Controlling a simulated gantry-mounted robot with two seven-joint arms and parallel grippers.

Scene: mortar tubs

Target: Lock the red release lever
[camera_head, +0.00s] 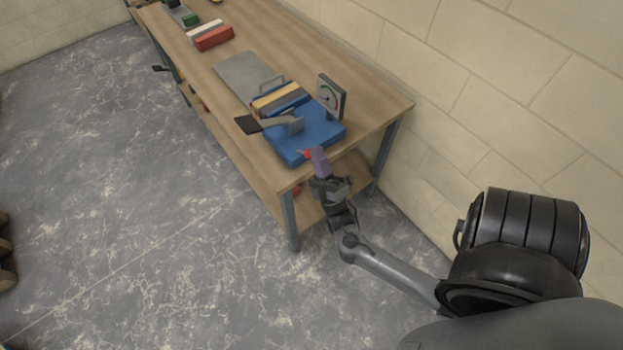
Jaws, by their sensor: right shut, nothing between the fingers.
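A blue device (320,132) sits at the near end of the wooden workbench. A small red part (306,154), which looks like the release lever, shows at the device's near edge. My right gripper (319,160) is shut and empty right beside this red part. I cannot tell whether they touch, and the gripper hides part of that edge. My left gripper is out of view.
The workbench (378,98) runs away to the upper left along a block wall (450,60). A grey plate (240,74), a red block (214,38) and a white block (204,29) lie farther along it. The floor on the left is mostly clear.

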